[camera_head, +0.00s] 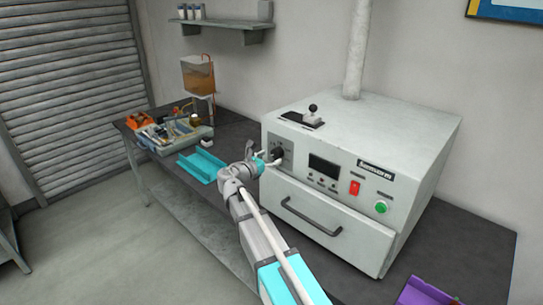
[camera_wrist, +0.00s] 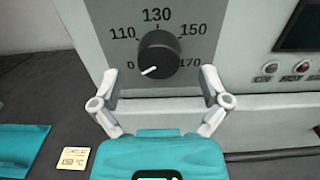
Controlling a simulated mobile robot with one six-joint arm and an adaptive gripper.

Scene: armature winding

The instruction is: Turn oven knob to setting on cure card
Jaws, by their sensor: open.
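The oven knob (camera_wrist: 158,54) is black and round, with a white pointer line aimed at the lower left, near the 0 mark. The dial around it reads 0, 110, 130, 150 and 170. My gripper (camera_wrist: 159,76) is open, its two fingers apart below and to either side of the knob, not visibly touching it. The gripper also shows in the head view (camera_head: 266,157), close to the left of the oven front (camera_head: 330,210). A small cream card (camera_wrist: 73,160) lies on the bench at lower left; its print is too small to read surely.
A cyan tray (camera_head: 202,167) lies on the dark bench left of the oven. The oven front also has a dark display (camera_head: 323,166), a red switch (camera_head: 355,188), a green button (camera_head: 381,207) and a drawer handle (camera_head: 311,216). A purple tray (camera_head: 425,293) is at lower right.

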